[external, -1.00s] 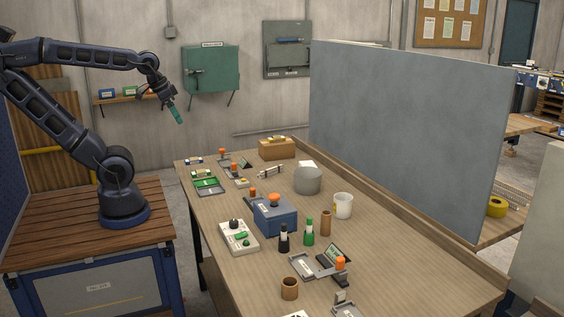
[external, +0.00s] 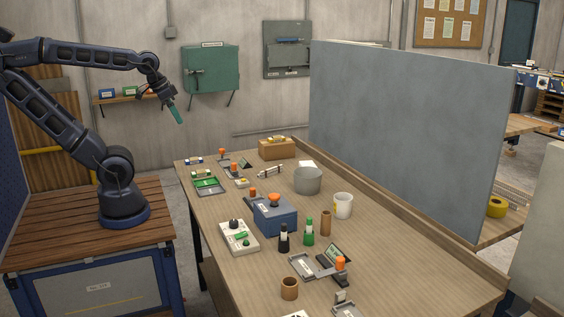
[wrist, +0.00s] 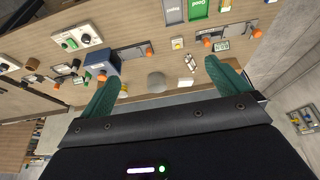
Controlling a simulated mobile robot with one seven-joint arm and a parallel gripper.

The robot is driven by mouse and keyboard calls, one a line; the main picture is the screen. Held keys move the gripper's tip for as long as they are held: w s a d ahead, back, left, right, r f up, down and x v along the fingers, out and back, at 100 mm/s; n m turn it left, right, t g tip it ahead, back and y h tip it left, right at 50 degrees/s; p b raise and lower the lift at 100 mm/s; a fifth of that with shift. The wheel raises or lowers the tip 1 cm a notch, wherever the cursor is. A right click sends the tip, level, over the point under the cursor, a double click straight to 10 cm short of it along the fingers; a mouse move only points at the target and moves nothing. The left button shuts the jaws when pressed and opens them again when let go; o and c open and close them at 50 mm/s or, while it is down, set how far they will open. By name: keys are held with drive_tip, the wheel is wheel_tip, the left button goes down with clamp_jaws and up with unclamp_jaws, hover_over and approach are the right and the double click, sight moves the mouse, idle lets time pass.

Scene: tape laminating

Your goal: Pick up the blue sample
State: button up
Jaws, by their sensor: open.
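My gripper (external: 178,116) is raised in the air to the left of the table's far end, its teal fingers pointing down and to the right. In the wrist view, the two fingers of my gripper (wrist: 162,70) are spread wide apart with nothing between them. I cannot pick out the blue sample with certainty. A small white piece with blue parts (external: 194,161) lies at the table's far left corner, too small to identify. A green tray (external: 209,186) lies just in front of it and also shows at the top of the wrist view (wrist: 198,9).
A blue box with an orange knob (external: 276,217), a grey round container (external: 307,181), a white cup (external: 343,206) and several bottles crowd the table's middle. A cardboard box (external: 277,149) stands at the far end. A grey partition (external: 410,140) rises behind the table. The table's front right is clear.

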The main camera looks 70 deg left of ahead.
idle(0.4)
drive_tip(key=w+a+f+m+g+y, duration=0.1)
drive_tip(key=w+a+f+m+g, duration=0.1)
drive_tip(key=w+a+m, duration=0.5)
drive_tip(key=m+g+h, duration=0.2)
drive_tip(key=m+g, duration=0.1)
drive_tip(key=m, duration=0.8)
hover_over(194, 160)
drive_tip(key=a, duration=0.3)
drive_tip(key=f, duration=2.7)
drive_tip(key=shift+s+d, duration=0.25)
drive_tip(key=f, duration=0.2)
drive_tip(key=d+f, duration=0.1)
drive_tip(key=shift+w+f, duration=0.25)
drive_tip(key=shift+f, duration=0.1)
drive_tip(key=shift+d+f, duration=0.1)
drive_tip(key=shift+f, duration=0.55)
